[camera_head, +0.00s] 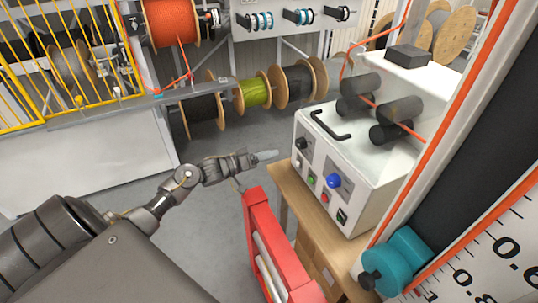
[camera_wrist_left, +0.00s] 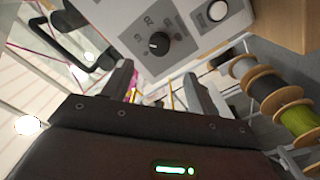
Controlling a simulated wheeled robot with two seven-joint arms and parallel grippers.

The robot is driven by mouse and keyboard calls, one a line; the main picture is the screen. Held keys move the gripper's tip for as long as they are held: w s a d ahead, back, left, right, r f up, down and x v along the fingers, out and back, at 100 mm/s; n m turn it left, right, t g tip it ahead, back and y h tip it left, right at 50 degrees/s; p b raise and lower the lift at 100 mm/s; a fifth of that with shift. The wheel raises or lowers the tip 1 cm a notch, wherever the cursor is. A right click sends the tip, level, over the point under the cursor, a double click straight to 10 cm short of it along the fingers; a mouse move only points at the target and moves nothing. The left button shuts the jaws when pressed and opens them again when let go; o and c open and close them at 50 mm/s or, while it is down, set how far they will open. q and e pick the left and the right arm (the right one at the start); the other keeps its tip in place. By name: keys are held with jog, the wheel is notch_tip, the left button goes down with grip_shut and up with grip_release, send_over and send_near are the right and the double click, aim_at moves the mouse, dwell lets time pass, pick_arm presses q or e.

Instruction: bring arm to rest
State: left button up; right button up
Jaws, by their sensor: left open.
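My left arm comes in from the lower left in the head view, stretched out to the right. My left gripper (camera_head: 264,157) is in mid-air, just left of the white machine (camera_head: 378,168) and its front panel of knobs and buttons. In the left wrist view the two fingers of the gripper (camera_wrist_left: 163,90) stand apart with nothing held between them. The machine's panel with a black knob (camera_wrist_left: 159,43) shows close beyond the fingertips. Whether the fingers touch the panel cannot be told, but a gap shows in the head view. My right gripper is not in view.
The machine stands on a wooden table (camera_head: 288,190). A red frame (camera_head: 262,232) stands below the gripper. Cable reels, one yellow-green (camera_head: 252,93), line the back, with an orange reel (camera_head: 171,22) above. A yellow fence (camera_head: 62,60) is at upper left. Grey floor (camera_head: 213,225) is open around the forearm.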

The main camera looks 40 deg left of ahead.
pick_arm(q)
jog(key=shift+f, duration=0.1)
jog(key=s+d+f+m+g+y, duration=0.25)
jog(key=s+d+f+y, duration=0.35)
jog(key=s+d+f, duration=0.35)
jog(key=s+d+f+m+g+y, duration=0.15)
jog(key=s+g, duration=0.35)
jog(key=s, duration=0.8)
jog(key=s+d+f+g+y, duration=0.1)
jog(key=s+d+g, duration=0.3)
jog(key=s, duration=0.8)
notch_tip(320, 180, down, 30)
jog(key=s+a+g+b, duration=0.1)
jog(key=s+g+b, duration=0.1)
jog(key=b, duration=0.1)
jog(key=s+a+f+g+b, duration=0.1)
jog(key=s+a+f, duration=0.2)
jog(key=s+f, duration=1.2)
jog(key=shift+s+f+b, duration=0.3)
jog(key=shift+f+b, duration=0.1)
jog(key=shift+f, duration=0.45)
